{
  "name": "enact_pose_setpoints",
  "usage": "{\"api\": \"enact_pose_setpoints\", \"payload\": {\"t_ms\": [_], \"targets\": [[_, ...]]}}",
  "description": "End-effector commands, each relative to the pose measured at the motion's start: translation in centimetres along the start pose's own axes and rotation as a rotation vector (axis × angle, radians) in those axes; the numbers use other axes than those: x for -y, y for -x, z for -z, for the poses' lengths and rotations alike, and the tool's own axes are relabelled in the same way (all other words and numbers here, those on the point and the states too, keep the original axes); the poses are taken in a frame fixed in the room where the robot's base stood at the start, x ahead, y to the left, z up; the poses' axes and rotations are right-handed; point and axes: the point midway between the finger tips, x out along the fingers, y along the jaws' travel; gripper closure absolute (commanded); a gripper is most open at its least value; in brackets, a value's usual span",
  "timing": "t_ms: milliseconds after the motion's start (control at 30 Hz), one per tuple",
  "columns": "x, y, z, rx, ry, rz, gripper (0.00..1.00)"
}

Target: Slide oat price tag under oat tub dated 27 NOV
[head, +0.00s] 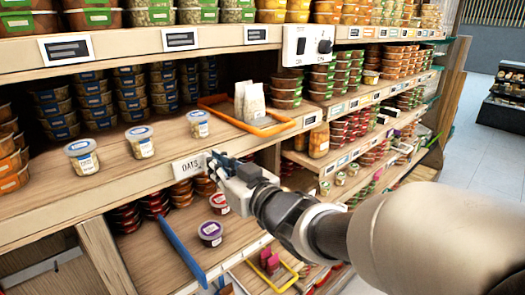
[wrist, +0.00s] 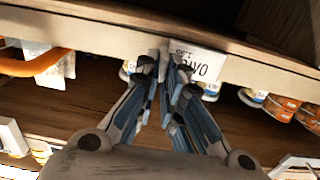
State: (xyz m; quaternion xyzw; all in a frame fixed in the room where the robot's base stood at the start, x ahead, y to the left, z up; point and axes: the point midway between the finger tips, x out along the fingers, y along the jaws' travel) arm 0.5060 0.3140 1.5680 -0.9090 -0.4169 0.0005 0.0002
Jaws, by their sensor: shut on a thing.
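The white oat price tag (head: 188,167), lettered OATS, is at the front edge of the middle shelf. My gripper (head: 213,164) is shut on the tag's right end. In the wrist view, the tag (wrist: 198,64) appears upside down, with my fingertips (wrist: 166,62) closed at its left end. Three small tubs stand upright on the shelf: a left tub (head: 82,156), a middle tub (head: 141,141) and a right tub (head: 198,123). The right tub is just behind the tag, apart from it in the head view. The dates on the tubs are too small to read.
Stacked blue-labelled tubs (head: 97,102) fill the shelf's back. Bare wood lies around the three tubs.

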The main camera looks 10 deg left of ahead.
Motion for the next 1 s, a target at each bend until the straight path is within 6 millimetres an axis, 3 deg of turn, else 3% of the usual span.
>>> {"api": "enact_pose_setpoints", "payload": {"t_ms": [100,300,667,700,1000], "targets": [[3.1,0.0,-0.4,-0.006,0.002,0.012,1.00],[6.3,0.0,-0.3,-0.005,0.003,0.009,1.00],[6.7,0.0,-0.1,0.000,-0.001,0.004,1.00],[6.7,0.0,-0.1,0.000,-0.001,0.004,0.91],[6.7,0.0,-0.1,0.000,-0.001,0.004,0.72]]}}
